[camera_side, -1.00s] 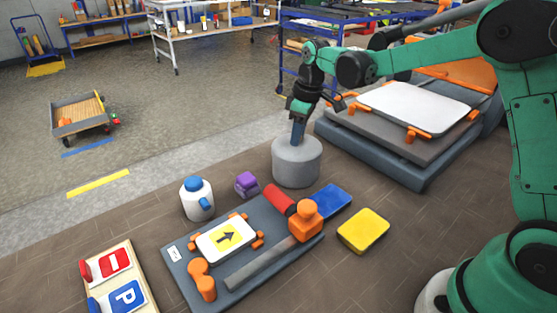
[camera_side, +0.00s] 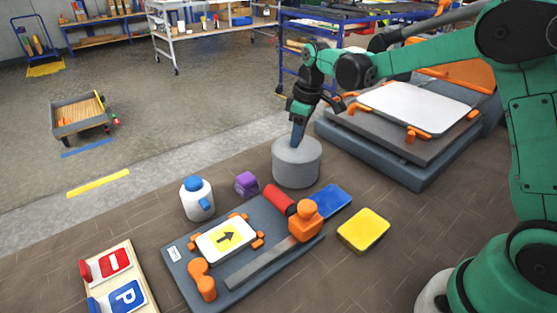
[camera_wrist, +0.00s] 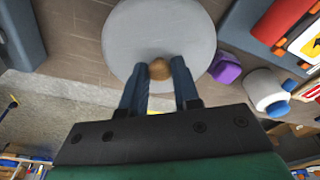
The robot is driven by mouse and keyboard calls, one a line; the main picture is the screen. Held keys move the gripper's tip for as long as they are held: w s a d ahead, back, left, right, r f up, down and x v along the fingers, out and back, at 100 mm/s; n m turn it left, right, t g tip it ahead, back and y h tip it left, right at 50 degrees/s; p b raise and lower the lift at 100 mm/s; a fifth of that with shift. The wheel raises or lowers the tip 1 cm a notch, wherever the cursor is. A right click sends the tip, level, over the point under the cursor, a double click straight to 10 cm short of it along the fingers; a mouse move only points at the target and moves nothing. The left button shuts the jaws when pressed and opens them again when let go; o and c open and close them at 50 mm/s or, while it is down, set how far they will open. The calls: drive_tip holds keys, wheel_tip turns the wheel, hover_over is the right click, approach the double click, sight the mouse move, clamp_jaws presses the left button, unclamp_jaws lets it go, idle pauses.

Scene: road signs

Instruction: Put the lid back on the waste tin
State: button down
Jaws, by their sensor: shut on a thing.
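The waste tin (camera_side: 297,168) is a grey cylinder standing on the brown floor, behind the dark sign board. Its pale grey round lid (camera_wrist: 160,32) fills the top of the wrist view, with a tan round knob (camera_wrist: 160,69) on it. My gripper (camera_side: 298,143) points down at the top of the tin. In the wrist view its two blue fingers (camera_wrist: 160,75) are closed on the knob from both sides. The lid appears to be on top of the tin; the wrist view hides the tin's rim, so I cannot tell how exactly it sits.
A purple block (camera_side: 246,184) and a white bottle with blue cap (camera_side: 196,198) stand left of the tin. A red roller (camera_side: 279,199), a blue pad (camera_side: 331,200) and a yellow sponge (camera_side: 363,231) lie in front. A grey platform (camera_side: 400,150) is close on the right.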

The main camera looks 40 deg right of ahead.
idle(0.3)
drive_tip(key=shift+c, duration=0.4)
unclamp_jaws()
drive_tip(key=shift+r, duration=3.45)
clamp_jaws()
